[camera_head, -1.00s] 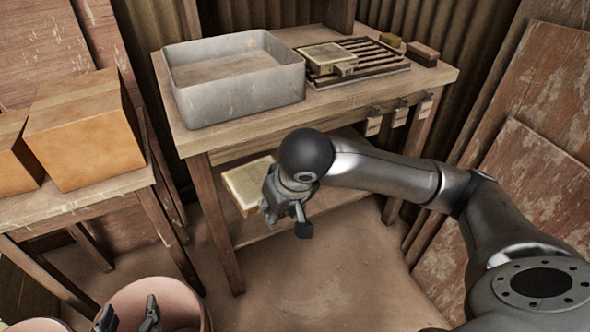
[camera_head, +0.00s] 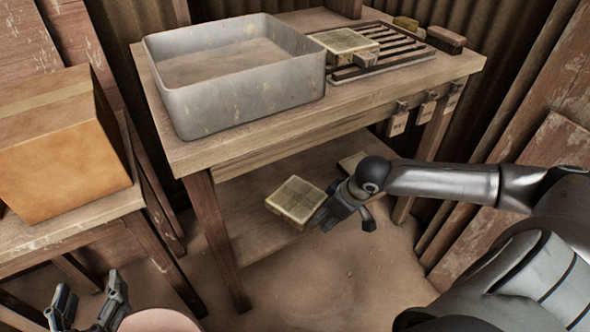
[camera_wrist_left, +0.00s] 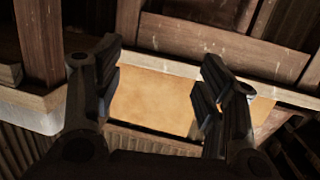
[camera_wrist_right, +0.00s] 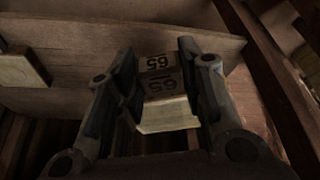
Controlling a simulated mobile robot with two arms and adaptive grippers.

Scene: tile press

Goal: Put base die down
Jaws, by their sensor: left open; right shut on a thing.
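In the right wrist view, the block (camera_wrist_right: 160,85) sits between the fingers and shows dark "65" markings. My left gripper (camera_head: 88,305) is open and empty at the lower left, far from the block.
A grey metal basin (camera_head: 250,95), a slatted rack (camera_head: 400,50) with a similar block (camera_head: 343,41), and a brush (camera_head: 446,39) are on the bench top. Another flat piece (camera_head: 350,162) lies on the lower shelf. The cardboard box (camera_head: 60,135) stands on the left table.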

